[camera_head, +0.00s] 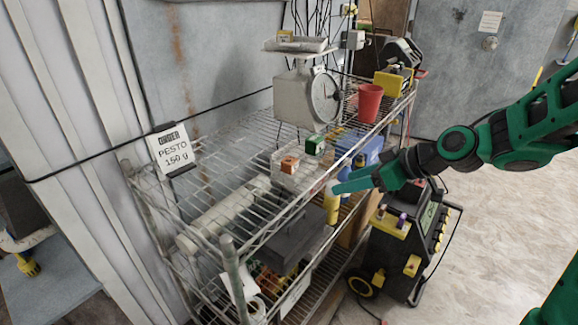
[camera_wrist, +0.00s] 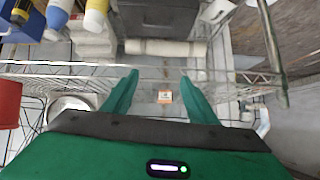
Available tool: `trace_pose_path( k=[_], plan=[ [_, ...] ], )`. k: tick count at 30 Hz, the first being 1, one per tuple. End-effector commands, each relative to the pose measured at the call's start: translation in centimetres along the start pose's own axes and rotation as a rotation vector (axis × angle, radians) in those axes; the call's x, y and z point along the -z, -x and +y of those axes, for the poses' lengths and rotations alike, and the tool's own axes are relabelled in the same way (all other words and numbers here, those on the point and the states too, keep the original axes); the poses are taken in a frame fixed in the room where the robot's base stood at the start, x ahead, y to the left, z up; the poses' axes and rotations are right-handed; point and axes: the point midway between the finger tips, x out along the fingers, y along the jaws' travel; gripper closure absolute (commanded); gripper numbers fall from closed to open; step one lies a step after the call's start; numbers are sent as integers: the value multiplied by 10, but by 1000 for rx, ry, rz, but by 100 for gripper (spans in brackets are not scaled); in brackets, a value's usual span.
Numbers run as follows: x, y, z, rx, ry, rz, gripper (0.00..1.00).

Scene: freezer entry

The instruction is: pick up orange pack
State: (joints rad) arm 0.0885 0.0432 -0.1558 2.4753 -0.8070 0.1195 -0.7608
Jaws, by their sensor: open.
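The orange pack (camera_head: 289,163) is a small orange box with a pale label. It sits on the upper wire shelf (camera_head: 215,150), in what looks like a pale shallow tray, left of my gripper. In the wrist view the orange pack (camera_wrist: 165,97) shows between and beyond my two green fingers. My gripper (camera_head: 337,188) is by the shelf's front edge, apart from the pack. My gripper (camera_wrist: 159,76) is open with nothing between its fingers.
A green pack (camera_head: 315,144) lies behind the orange one. A weighing scale (camera_head: 305,97) and a red cup (camera_head: 370,103) stand farther back on the shelf. A sign (camera_head: 173,150) reads "ORDER PESTO 150 g". A black-and-yellow machine (camera_head: 400,245) stands on the floor at right.

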Motion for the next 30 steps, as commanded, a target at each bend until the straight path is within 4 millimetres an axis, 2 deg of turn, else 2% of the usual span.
trace_pose_path(
  k=[1, 3, 6, 9, 19, 30],
  plan=[
    [16, -13, -6, 30, 36, 64, 47],
    [37, -24, -13, 52, 80, 148, 47],
    [59, -32, -19, 70, 116, 236, 47],
    [70, -36, -22, 76, 133, 282, 47],
    [86, -77, -27, 78, 137, 296, 47],
    [92, -100, -26, 76, 136, 295, 47]
  ],
)
